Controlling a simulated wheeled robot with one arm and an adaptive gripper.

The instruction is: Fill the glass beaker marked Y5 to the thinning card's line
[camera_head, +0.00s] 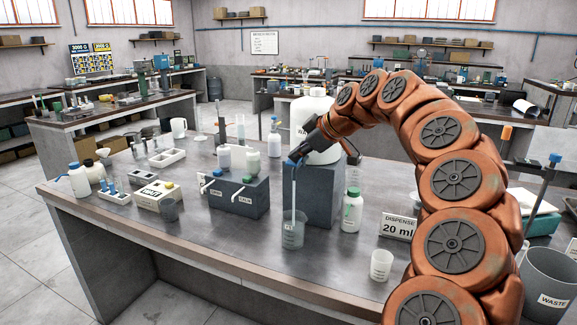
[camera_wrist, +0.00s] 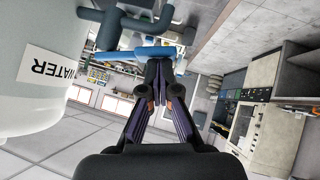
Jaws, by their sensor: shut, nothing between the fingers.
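A glass beaker (camera_head: 292,235) stands on the bench below the blue tap of a white water carboy (camera_head: 314,118). Its marking is too small to read. A pale vertical stream (camera_head: 294,195) runs from the tap down into the beaker; the liquid level is hard to make out. My gripper (camera_head: 301,152) is at the tap. In the wrist view my gripper (camera_wrist: 160,82) is shut and empty, its fingertips at the blue tap lever (camera_wrist: 145,53); contact is hard to tell. A card reading "DISPENSE 20 ml" (camera_head: 398,226) stands to the right.
The carboy sits on a dark block (camera_head: 322,195). A white bottle (camera_head: 352,210) and a small cup (camera_head: 381,265) stand right of the beaker. A dark box with two taps (camera_head: 238,196) is to the left. A grey waste bin (camera_head: 553,280) is at far right.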

